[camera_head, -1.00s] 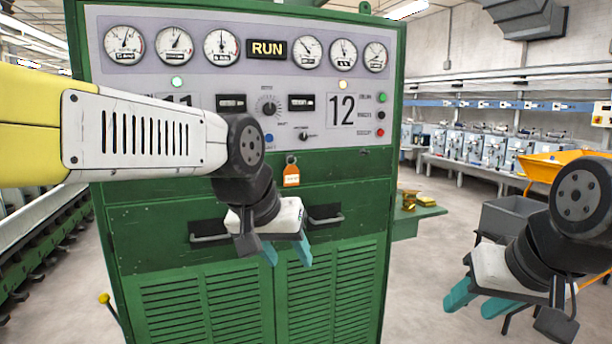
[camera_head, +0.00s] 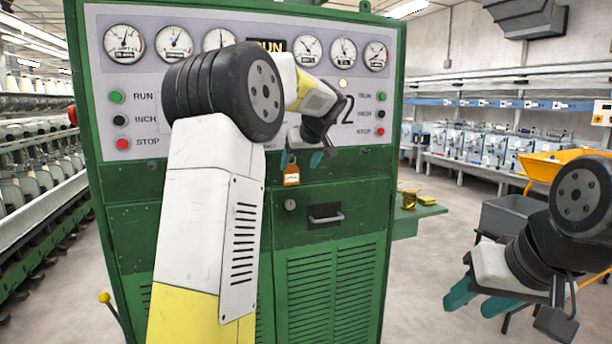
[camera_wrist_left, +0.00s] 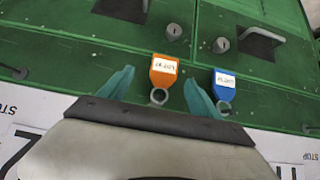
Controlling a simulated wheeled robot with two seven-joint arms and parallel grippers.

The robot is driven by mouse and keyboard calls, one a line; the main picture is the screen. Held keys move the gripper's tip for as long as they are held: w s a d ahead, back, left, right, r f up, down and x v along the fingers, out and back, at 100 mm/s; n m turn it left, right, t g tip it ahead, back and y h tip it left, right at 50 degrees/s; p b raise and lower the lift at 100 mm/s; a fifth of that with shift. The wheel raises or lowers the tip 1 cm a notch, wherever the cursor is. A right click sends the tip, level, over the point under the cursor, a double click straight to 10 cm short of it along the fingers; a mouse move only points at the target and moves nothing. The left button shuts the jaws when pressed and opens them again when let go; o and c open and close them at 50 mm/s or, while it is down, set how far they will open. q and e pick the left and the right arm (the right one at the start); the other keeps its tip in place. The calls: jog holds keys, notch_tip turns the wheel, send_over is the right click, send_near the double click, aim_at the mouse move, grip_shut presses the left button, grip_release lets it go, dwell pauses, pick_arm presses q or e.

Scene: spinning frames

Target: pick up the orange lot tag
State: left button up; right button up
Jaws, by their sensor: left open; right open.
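The orange lot tag (camera_head: 291,175) hangs on the green front of the cabinet, just below the grey control panel. In the left wrist view the orange tag (camera_wrist_left: 163,70) shows a white label and a metal ring, and it lies between my open left fingertips. A blue tag (camera_wrist_left: 223,84) with a similar label and ring hangs beside it, close to one finger. My left gripper (camera_head: 301,160) is open, right at the orange tag in the head view; I cannot tell if it touches. My right gripper (camera_head: 475,298) is open and empty at the lower right.
The green cabinet (camera_head: 180,215) has drawer handles (camera_head: 326,214) and a lock below the tags. A green side shelf (camera_head: 425,211) holds small yellow items. A grey bin (camera_head: 503,218) and an orange cart (camera_head: 545,166) stand at the right. The floor between is clear.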

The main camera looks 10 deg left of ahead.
aim_at(292, 170)
pick_arm(q)
jog(key=x, duration=0.4)
jog(key=a+x, duration=0.1)
jog(key=shift+w+a, duration=0.15)
jog(key=shift+w, duration=0.1)
jog(key=c, duration=1.4)
jog(key=shift+r, duration=0.1)
jog(key=shift+r, duration=0.25)
jog(key=s+d, duration=0.3)
jog(key=s, duration=0.2)
jog(key=s+d, duration=0.3)
jog(key=s, duration=0.2)
jog(key=s+d, duration=0.4)
jog(key=s, duration=0.1)
jog(key=shift+d+r, duration=0.1)
jog(key=shift+r, duration=0.3)
jog(key=shift+r, duration=0.2)
jog(key=shift+r, duration=0.6)
jog(key=shift+s+d, duration=0.7)
jog(key=shift+s, duration=0.35)
jog(key=shift+s+d, duration=0.7)
jog(key=shift+s, duration=0.3)
jog(key=shift+s+d, duration=0.7)
jog(key=shift+s, duration=0.35)
